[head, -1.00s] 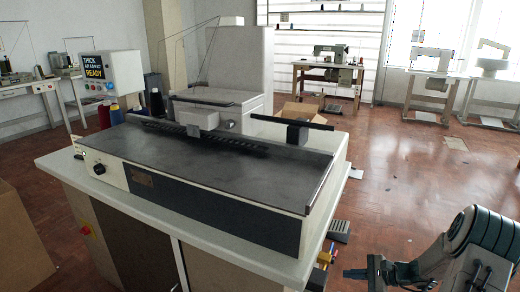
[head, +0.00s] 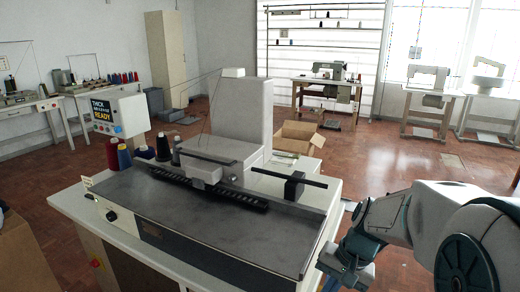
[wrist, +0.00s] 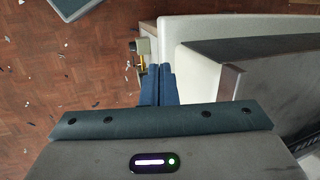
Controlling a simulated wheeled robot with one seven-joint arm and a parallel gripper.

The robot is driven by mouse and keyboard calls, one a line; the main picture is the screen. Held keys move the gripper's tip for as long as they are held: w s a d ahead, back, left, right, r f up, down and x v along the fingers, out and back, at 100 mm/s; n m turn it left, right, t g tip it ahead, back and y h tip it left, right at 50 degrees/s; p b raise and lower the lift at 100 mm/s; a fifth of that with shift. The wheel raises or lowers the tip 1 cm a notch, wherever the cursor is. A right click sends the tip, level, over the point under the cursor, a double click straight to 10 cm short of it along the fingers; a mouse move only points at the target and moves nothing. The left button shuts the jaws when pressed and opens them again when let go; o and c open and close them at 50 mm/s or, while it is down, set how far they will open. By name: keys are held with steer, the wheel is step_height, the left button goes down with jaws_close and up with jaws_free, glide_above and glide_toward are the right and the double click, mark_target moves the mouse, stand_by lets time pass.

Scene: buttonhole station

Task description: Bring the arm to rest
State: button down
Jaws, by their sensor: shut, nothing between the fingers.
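My gripper (wrist: 158,85) shows in the wrist view with its two blue fingers together and nothing between them. It points down beside the edge of the buttonhole station (wrist: 195,75), above the floor side. In the head view my arm reaches in from the lower right, bent, with its dark green wrist low beside the station's right end. The fingers are not clear in the head view.
Spools of thread (head: 163,147) stand at the station's back left. An open cardboard box (head: 300,135) is behind it. Sewing machines on tables (head: 330,85) line the back. The brown floor (head: 400,160) right of the station is mostly open, with small scraps on it.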

steer(key=s+r+n+t+h+p, duration=0.2)
steer(key=s+r+p, duration=0.5)
steer(key=r, duration=0.5)
steer(key=shift+s+r+n+t+h, duration=0.35)
steer(key=shift+s+n+h, duration=0.35)
steer(key=shift+s+n, duration=0.55)
